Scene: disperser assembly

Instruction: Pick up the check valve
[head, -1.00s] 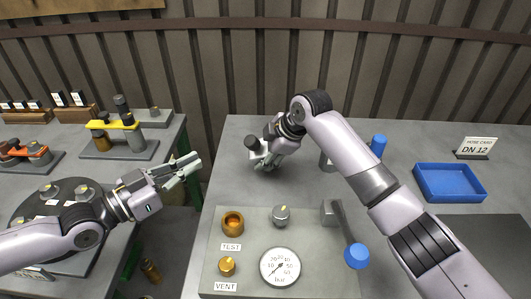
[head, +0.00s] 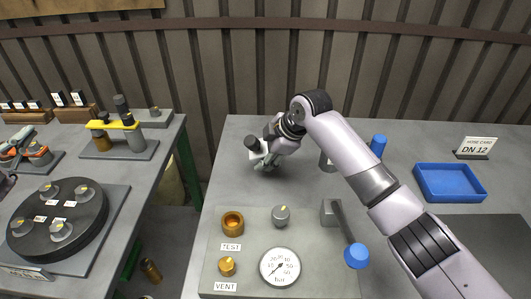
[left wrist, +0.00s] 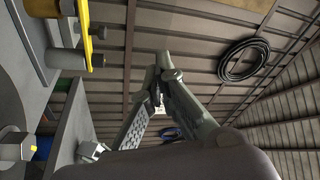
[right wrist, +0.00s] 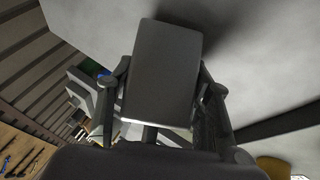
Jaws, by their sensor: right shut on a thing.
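My right gripper (head: 266,157) is shut on a dark grey cylindrical part (head: 251,143), held above the back of the right table. In the right wrist view this part (right wrist: 165,70) fills the space between the fingers. I cannot tell whether it is the check valve.
A yellow-topped rack (head: 117,124) with grey and brass parts stands on the left table, behind a dark round turntable (head: 80,222). The right table carries a test panel (head: 310,225) with gauge and blue-knobbed lever, plus a blue tray (head: 450,199). A gap separates the tables.

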